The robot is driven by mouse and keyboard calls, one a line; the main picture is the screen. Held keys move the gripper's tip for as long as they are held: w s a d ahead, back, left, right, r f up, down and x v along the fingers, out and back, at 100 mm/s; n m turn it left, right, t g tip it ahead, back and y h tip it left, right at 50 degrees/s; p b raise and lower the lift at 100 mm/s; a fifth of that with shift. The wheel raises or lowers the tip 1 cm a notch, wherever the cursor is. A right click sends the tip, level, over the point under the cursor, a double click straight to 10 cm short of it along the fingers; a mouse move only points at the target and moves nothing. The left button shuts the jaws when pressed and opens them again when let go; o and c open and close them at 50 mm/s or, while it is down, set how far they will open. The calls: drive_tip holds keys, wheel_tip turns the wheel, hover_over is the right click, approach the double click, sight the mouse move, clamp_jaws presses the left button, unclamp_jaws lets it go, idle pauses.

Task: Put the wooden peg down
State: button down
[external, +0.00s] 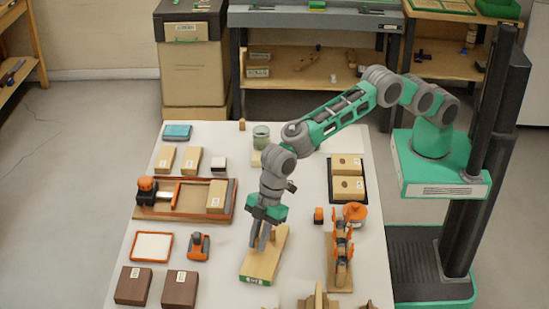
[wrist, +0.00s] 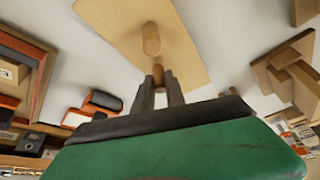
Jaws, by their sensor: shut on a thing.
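My gripper (external: 259,245) points down over a light wooden board (external: 265,262) on the table. In the wrist view, its two fingers (wrist: 160,88) are closed around a short brown wooden peg (wrist: 158,76), whose end shows between the tips. A second round wooden peg (wrist: 151,39) stands on the board (wrist: 180,50) just beyond the held one. I cannot tell whether the held peg touches the board. The fingers hide most of the held peg, and it is not clearly visible in the external view.
A wooden tray with orange parts (external: 225,214) lies left of the board. A small orange-and-grey item (external: 198,246) is nearer. A wooden stand with orange parts (external: 341,255) stands to the right. Two dark brown boxes (external: 180,288) sit at front left. Bare white tabletop surrounds the board.

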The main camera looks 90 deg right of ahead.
drive_tip(key=shift+f, duration=0.2)
drive_tip(key=c, duration=1.4)
unclamp_jaws()
drive_tip(key=shift+r, duration=0.5)
drive_tip(key=b+v, duration=0.1)
drive_tip(key=v, duration=1)
drive_tip(key=s+d+r+m+h, duration=0.1)
drive_tip(key=s+d+r+m, duration=0.15)
drive_tip(key=d, duration=0.75)
drive_tip(key=s+d+r+m+h, duration=0.1)
drive_tip(key=s+d+r+m, duration=0.2)
drive_tip(key=d, duration=0.8)
drive_tip(key=s+d+f+m, duration=0.1)
drive_tip(key=s+d, duration=0.5)
drive_tip(key=s+d+f+m+h, duration=0.1)
drive_tip(key=s+d+f+m, duration=0.1)
drive_tip(key=s+d, duration=0.4)
drive_tip(key=s+d+f+m, duration=0.2)
drive_tip(key=s+d, duration=0.5)
drive_tip(key=s, duration=0.1)
drive_tip(key=shift+s+m+t+h, duration=0.15)
drive_tip(key=shift+m+t+h, duration=0.15)
drive_tip(key=shift+h, duration=0.1)
drive_tip(key=shift+a, duration=0.1)
